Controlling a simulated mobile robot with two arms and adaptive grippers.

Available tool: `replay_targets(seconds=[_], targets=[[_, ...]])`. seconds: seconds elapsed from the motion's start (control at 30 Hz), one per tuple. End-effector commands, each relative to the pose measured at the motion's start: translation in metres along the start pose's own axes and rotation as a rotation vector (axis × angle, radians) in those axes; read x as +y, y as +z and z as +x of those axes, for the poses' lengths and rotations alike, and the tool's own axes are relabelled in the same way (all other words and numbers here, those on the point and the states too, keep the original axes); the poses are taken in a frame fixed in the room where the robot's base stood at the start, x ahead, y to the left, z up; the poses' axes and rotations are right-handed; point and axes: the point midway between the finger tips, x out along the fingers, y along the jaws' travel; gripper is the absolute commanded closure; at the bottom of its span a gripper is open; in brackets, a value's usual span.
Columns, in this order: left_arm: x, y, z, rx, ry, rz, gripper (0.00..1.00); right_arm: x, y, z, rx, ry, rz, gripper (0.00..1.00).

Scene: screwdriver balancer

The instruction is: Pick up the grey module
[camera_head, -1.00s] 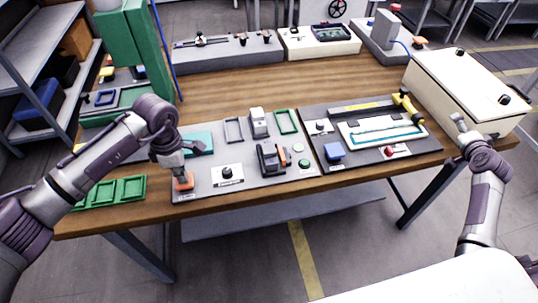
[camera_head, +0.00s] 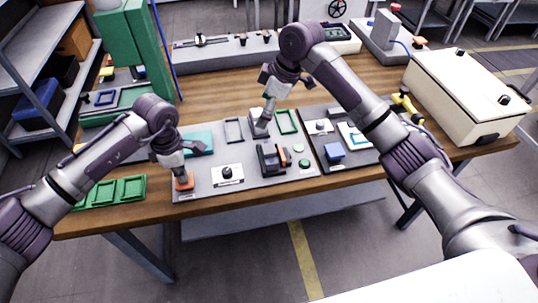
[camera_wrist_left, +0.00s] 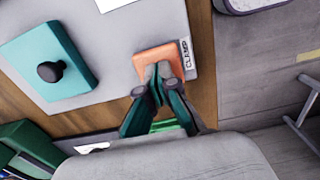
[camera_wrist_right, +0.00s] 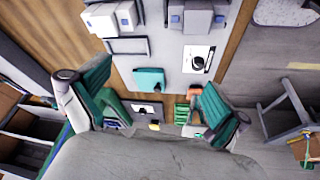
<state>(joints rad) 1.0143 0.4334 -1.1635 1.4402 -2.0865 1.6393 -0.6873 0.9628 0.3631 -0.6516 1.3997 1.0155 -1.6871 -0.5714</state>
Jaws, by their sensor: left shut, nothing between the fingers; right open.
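The grey module (camera_head: 257,127) stands on the grey board, between a dark frame and a green frame. It also shows at the top left of the right wrist view (camera_wrist_right: 108,18). My right gripper (camera_head: 268,101) is open and empty, close above the module in the head view and covering part of it.
The board (camera_head: 205,160) also holds a dark fixture (camera_head: 270,159), a black knob (camera_head: 227,172) and a teal block (camera_wrist_right: 150,78). Green trays (camera_head: 112,191) lie at the left. A dark board with a blue block (camera_head: 333,151) lies under my right arm. A cream case (camera_head: 465,92) stands at right.

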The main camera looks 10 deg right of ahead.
Motion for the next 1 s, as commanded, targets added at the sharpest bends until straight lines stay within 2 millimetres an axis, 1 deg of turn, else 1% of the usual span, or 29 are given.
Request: replay_targets(seconds=[0.03, 0.1, 0.2, 0.3, 0.37, 0.6, 0.7, 0.87, 0.97, 1.0], targets=[[0.000, -0.001, 0.002, 0.003, -0.001, -0.002, 1.00, -0.009, 0.001, 0.002, -0.082, -0.015, -0.087, 0.00], [0.000, -0.002, 0.002, 0.003, -0.001, -0.002, 1.00, -0.019, 0.007, 0.006, -0.186, -0.042, -0.189, 0.00], [0.000, -0.002, 0.002, 0.004, -0.001, -0.002, 1.00, -0.028, 0.015, 0.007, -0.292, -0.071, -0.287, 0.00], [0.000, -0.002, 0.002, 0.004, -0.001, -0.002, 1.00, -0.033, 0.021, 0.008, -0.351, -0.090, -0.339, 0.00], [0.000, -0.002, 0.002, 0.004, -0.001, -0.002, 1.00, -0.035, 0.025, 0.013, -0.369, -0.097, -0.352, 0.00], [0.000, -0.002, 0.001, 0.004, -0.001, -0.002, 1.00, -0.036, 0.041, 0.051, -0.373, -0.100, -0.356, 0.00], [0.000, -0.002, 0.001, 0.003, -0.001, -0.002, 1.00, -0.037, 0.045, 0.064, -0.372, -0.098, -0.356, 0.00], [0.000, -0.002, 0.001, 0.003, -0.001, -0.002, 1.00, -0.037, 0.048, 0.073, -0.370, -0.097, -0.355, 0.00], [0.000, -0.002, 0.001, 0.003, -0.001, -0.002, 1.00, -0.038, 0.053, 0.085, -0.371, -0.099, -0.355, 0.00], [0.000, -0.002, 0.001, 0.003, -0.001, -0.002, 1.00, -0.039, 0.055, 0.091, -0.371, -0.099, -0.355, 0.00]])
